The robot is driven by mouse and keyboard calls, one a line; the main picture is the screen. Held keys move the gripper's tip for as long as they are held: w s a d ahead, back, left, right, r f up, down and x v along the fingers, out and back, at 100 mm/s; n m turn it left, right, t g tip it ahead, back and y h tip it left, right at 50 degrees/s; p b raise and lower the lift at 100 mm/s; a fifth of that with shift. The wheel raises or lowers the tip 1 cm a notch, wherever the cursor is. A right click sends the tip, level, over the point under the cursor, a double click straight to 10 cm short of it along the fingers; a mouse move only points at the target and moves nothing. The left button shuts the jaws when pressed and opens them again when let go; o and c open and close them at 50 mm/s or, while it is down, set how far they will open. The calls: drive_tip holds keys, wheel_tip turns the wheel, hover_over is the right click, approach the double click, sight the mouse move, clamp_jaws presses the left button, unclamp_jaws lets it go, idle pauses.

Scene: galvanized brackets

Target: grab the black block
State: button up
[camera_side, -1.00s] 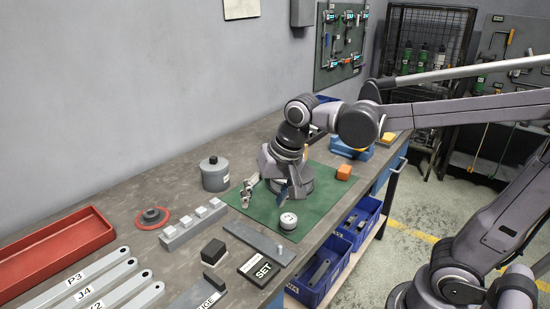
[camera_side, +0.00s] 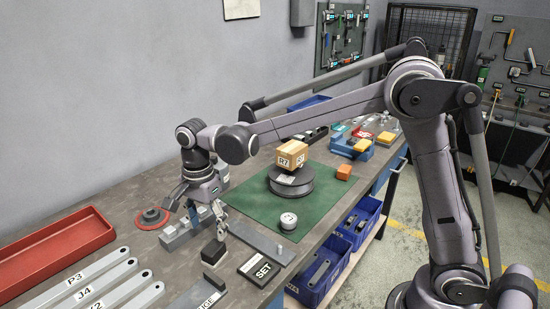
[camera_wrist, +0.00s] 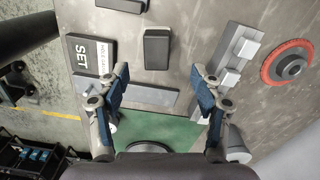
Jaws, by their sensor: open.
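The black block (camera_side: 212,253) sits on the grey bench beside the black SET plate, partly behind one of my fingers in the side view. In the wrist view the black block (camera_wrist: 157,46) lies ahead of the fingertips, roughly centred between them. My gripper (camera_side: 198,217) is open and empty, above the bench and close to the block. In the wrist view my gripper (camera_wrist: 160,76) shows its two blue-padded fingers wide apart. The block is not between the pads.
The SET plate (camera_wrist: 92,56) and a flat grey bar (camera_wrist: 140,94) lie near the block. A stepped grey rail (camera_wrist: 228,70) is on its other side. A cardboard box (camera_side: 292,154) sits on a round dark stand on the green mat (camera_side: 250,205).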

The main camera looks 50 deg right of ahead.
sight(213, 247)
drive_tip(key=shift+s+d+f, duration=0.1)
drive_tip(key=shift+s+f, duration=0.05)
drive_tip(key=shift+f, duration=2)
drive_tip(key=shift+s+f, duration=0.1)
drive_tip(key=shift+f, duration=2)
drive_tip(key=c, duration=1.3)
